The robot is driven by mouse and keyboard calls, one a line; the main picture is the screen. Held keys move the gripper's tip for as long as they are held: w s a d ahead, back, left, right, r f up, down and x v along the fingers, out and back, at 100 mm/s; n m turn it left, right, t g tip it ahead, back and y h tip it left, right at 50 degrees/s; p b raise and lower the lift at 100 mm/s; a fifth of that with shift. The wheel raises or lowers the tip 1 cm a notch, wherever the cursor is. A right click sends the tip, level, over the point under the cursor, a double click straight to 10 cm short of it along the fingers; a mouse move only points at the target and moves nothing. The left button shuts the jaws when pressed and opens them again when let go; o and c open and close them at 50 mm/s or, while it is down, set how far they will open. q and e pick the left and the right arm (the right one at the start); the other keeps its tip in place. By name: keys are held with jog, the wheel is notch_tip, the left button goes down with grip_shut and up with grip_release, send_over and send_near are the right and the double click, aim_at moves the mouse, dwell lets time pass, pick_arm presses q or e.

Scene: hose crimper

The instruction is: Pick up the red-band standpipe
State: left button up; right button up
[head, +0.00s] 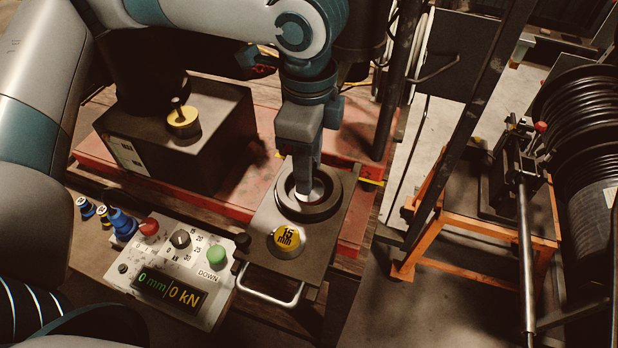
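I cannot make out a standpipe with a red band in the head view. My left gripper (308,188) points straight down with its fingers inside the dark round ring (333,203) on the steel plate. A small pale surface (318,187) shows at the fingertips inside the ring. The fingers overlap from this angle, so I cannot tell whether they are open or hold something. My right gripper is not in view.
A yellow-topped "15 mm" piece (287,240) sits in front of the ring. A control box (172,268) reads 0 mm and 0 kN. Blue fittings (122,222) stand left. A dark box (205,150) is behind; an orange stand (470,255) is right, beyond open floor.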

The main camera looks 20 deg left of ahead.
pick_arm(q)
jog(key=shift+f, duration=0.6)
jog(key=shift+d, duration=0.1)
grip_shut()
jog(key=shift+r, duration=0.1)
